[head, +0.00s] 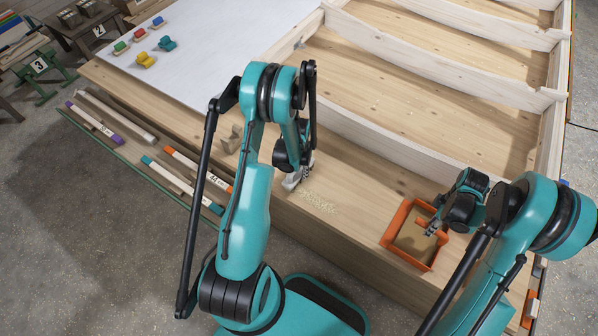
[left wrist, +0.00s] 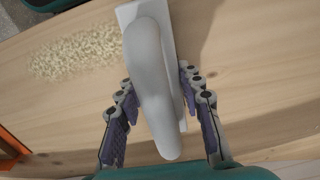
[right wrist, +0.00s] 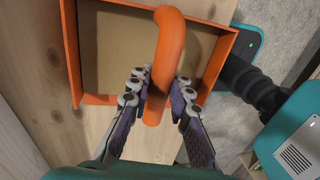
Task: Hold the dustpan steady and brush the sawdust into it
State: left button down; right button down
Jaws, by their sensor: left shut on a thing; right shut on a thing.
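A pale grey brush (head: 292,183) is upright on the wooden bench, and its long handle (left wrist: 152,85) fills the middle of the left wrist view. My left gripper (head: 305,172) is shut on this handle, a finger on each side. The sawdust (head: 318,202) lies as a loose pale patch on the bench, just right of the brush; it shows at upper left in the left wrist view (left wrist: 75,55). The orange dustpan (head: 391,233) rests near the bench's front edge, right of the sawdust. My right gripper (head: 435,227) is shut on its orange handle (right wrist: 165,55). Its visible floor is tan.
The bench (head: 357,237) is clear between sawdust and dustpan. A wooden frame (head: 400,160) with crosspieces stands behind. Colored blocks (head: 145,60) sit on a white sheet at upper left. Marked tubes (head: 185,183) lie on a side rack along the left front.

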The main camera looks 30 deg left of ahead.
pick_arm(q)
notch_tip(320, 180, up, 6)
jog(key=a, duration=0.2)
jog(key=shift+a+r, duration=0.2)
jog(key=shift+a, duration=0.2)
dwell(0.6)
pick_arm(e)
jog(key=c, duration=1.3)
grip_release()
jog(key=r, duration=0.4)
jog(key=w+r, duration=0.1)
jog(key=r, duration=0.3)
jog(key=w+r, duration=0.1)
jog(key=r, duration=0.3)
jog(key=shift+w, duration=0.15)
